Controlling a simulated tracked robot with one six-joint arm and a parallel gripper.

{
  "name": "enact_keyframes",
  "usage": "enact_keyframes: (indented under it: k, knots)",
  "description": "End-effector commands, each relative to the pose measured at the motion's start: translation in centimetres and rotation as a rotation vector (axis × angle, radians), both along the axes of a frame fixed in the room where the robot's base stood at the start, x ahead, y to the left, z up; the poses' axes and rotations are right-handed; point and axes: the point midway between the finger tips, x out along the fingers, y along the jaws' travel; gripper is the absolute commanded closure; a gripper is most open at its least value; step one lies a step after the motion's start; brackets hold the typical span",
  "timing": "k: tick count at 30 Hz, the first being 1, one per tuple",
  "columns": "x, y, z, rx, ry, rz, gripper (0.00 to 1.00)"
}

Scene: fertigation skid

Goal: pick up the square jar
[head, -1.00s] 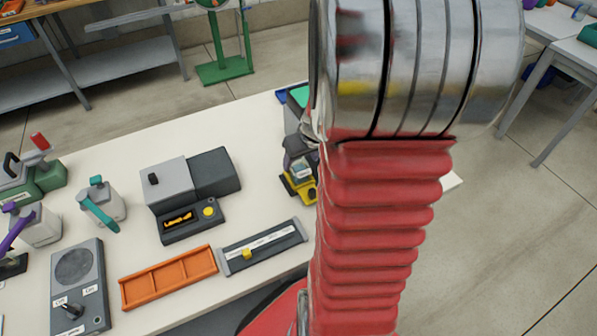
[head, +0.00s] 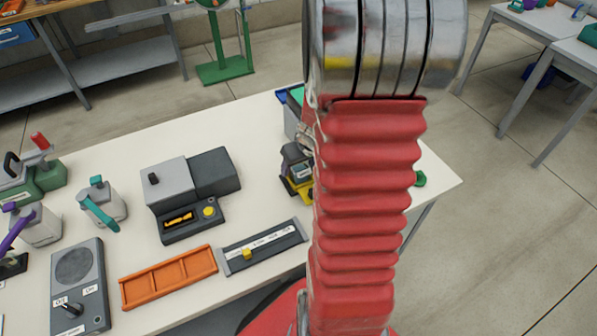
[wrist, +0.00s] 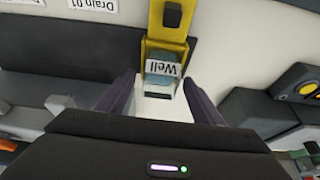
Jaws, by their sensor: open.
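In the wrist view, a small squarish container with a blue-grey upper part and a white label reading "Well" (wrist: 163,67) sits against a yellow holder (wrist: 168,28). It looks like the square jar, though its full shape is hard to tell. My gripper (wrist: 161,98) is open, with one dark finger on each side, just short of the label; I cannot tell whether either touches. In the head view, a dark and yellow unit (head: 297,172) stands beside my arm and is partly hidden by it. My gripper is not visible there.
A grey two-part device (head: 190,185), an orange tray (head: 168,277) and a slider panel (head: 263,247) lie left of my arm on the white table. A grey panel with a knob (head: 78,285) and handled jugs (head: 103,203) are farther left. A green piece (head: 420,179) lies near the right edge.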

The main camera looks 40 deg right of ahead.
Motion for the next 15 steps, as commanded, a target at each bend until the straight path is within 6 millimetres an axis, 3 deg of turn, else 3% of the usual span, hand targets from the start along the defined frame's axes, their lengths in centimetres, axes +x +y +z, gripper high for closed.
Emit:
enact_keyframes:
  k: [4,15]
  knots:
    - [-0.02,0.0,0.0,0.0,0.0,0.0,0.4]
    - [-0.03,-0.01,0.01,0.0,0.0,0.0,0.67]
